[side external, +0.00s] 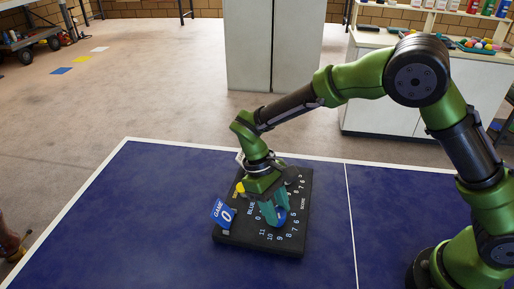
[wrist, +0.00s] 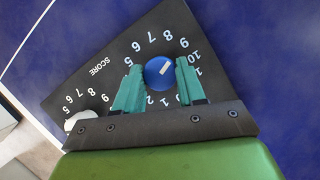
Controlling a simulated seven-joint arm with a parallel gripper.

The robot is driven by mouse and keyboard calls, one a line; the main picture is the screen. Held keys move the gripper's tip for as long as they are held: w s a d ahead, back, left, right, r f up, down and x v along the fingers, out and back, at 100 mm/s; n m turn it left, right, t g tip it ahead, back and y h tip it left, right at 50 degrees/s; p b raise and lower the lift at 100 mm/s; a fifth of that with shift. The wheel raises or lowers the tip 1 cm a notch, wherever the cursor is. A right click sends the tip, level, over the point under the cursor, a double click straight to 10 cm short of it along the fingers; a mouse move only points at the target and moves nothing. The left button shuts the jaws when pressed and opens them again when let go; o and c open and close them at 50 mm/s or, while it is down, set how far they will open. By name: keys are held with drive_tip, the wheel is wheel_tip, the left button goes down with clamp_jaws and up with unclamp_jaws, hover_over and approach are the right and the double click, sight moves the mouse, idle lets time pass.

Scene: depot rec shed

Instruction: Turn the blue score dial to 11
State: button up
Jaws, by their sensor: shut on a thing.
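The blue score dial (wrist: 154,77) sits on a black scoreboard (wrist: 105,53) with white numbers printed around it. A short white mark on the dial points to the upper right in the wrist view, roughly toward the 9 and 10; the exact number is hard to tell. My gripper (wrist: 157,66) has its two teal fingers on either side of the dial, shut on it. In the side view my gripper (side external: 274,216) reaches down over the board (side external: 233,240), and the dial (side external: 281,217) shows partly behind the fingers.
A pale round piece (wrist: 82,122) shows beside the second number ring. The blue table (side external: 130,220) is clear around the board.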

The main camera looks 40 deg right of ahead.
drive_tip(key=m+y, duration=0.1)
drive_tip(key=m, duration=0.1)
drive_tip(key=m+y, duration=0.1)
drive_tip(key=m, duration=0.2)
drive_tip(key=shift+d+m, duration=0.2)
drive_tip(key=shift+m, duration=0.1)
drive_tip(key=m+y, duration=0.1)
drive_tip(key=m, duration=0.2)
drive_tip(key=m+y, duration=0.1)
drive_tip(key=m, duration=0.1)
drive_tip(key=shift+s+d+m+t, duration=0.1)
drive_tip(key=shift+m+t, duration=0.3)
drive_tip(key=shift+m, duration=0.3)
drive_tip(key=o, duration=1.1)
drive_tip(key=shift+c, duration=0.2)
drive_tip(key=shift+y, duration=0.3)
drive_tip(key=v, duration=1.7)
drive_tip(key=shift+s, duration=0.2)
